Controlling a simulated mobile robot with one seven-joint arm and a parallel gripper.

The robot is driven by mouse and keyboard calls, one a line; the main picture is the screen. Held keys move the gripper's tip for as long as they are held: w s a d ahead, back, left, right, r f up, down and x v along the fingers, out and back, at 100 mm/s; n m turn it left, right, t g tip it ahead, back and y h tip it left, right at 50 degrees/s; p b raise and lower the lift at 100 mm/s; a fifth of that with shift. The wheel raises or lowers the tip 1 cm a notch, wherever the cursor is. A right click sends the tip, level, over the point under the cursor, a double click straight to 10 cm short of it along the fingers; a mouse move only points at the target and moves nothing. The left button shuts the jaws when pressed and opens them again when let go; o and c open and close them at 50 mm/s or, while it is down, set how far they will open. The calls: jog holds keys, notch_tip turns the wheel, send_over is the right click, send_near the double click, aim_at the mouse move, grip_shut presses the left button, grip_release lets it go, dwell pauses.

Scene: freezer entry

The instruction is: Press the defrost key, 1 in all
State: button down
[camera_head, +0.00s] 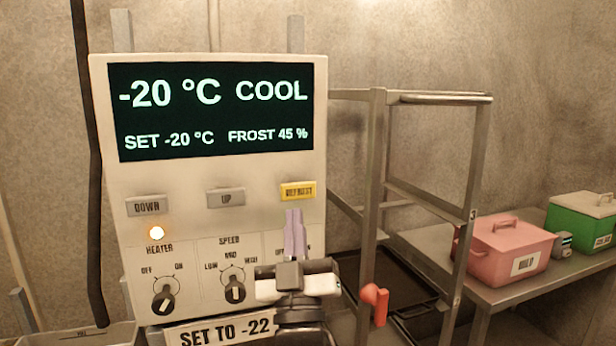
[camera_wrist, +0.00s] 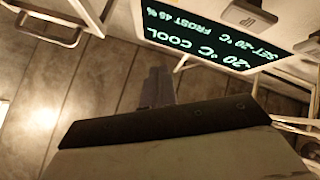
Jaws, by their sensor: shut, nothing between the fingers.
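The control panel (camera_head: 220,182) stands upright at the left in the head view. Its yellow defrost key (camera_head: 298,191) is at the right end of the key row, beside the grey UP key (camera_head: 226,198) and DOWN key (camera_head: 147,206). My gripper (camera_head: 294,212) is shut and empty, its fingers pointing up, with the tips just below the yellow key in the picture. I cannot tell how far in front of the panel they are. The fingers hide part of the right-hand switch. In the wrist view the display (camera_wrist: 215,32) appears upside down and I do not make out the defrost key.
The display reads -20 °C, COOL, SET -20 °C, FROST 45 %. A label (camera_head: 220,330) says SET TO -22. A metal rack (camera_head: 372,200) stands right of the panel, then a table with a pink box (camera_head: 505,250) and a green box (camera_head: 582,222).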

jog(key=d+h, duration=0.1)
jog(key=d, duration=0.1)
jog(key=w+d+m+h, duration=0.1)
jog(key=d, duration=0.1)
send_near(302, 186)
jog(key=shift+w+d+r, duration=0.1)
jog(key=shift+w+r, duration=0.35)
jog(key=shift+r, duration=0.35)
jog(key=shift+w+d+r, duration=0.1)
jog(key=shift+w+r, duration=0.35)
jog(key=shift+r, duration=0.35)
jog(key=shift+w+r, duration=0.45)
jog(key=shift+r, duration=0.35)
jog(key=shift+w, duration=0.1)
dwell(0.3)
jog(key=shift+w+a, duration=0.15)
jog(key=shift+w, duration=0.2)
jog(key=shift+w+a, duration=0.15)
jog(key=shift+w, duration=0.3)
dwell(0.7)
dwell(0.4)
jog(key=shift+s+d, duration=0.3)
jog(key=shift+s, duration=0.55)
